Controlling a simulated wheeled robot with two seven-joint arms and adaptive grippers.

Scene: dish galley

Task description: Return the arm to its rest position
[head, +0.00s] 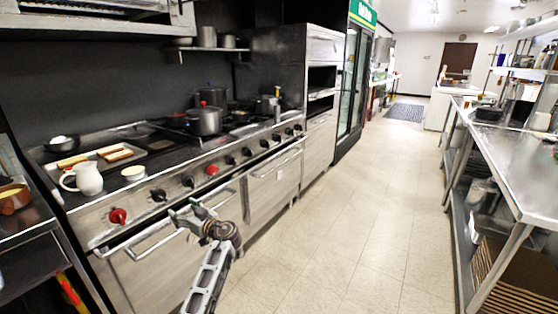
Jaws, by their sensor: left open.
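My left gripper (188,212) is in the lower middle of the head view, in front of the stove's oven doors. Its fingers are open and point up and to the left, with nothing visible between them. It overlaps the oven handle in the picture; I cannot tell whether it touches it. My left arm reaches up to it from the bottom edge. My right gripper is not in view.
The stove (240,146) lines the left, with red and black knobs. A white pitcher (88,180), a tray (127,158) and a pot (204,122) stand on it. A steel table (510,165) runs along the right. The tiled floor (350,230) between is clear.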

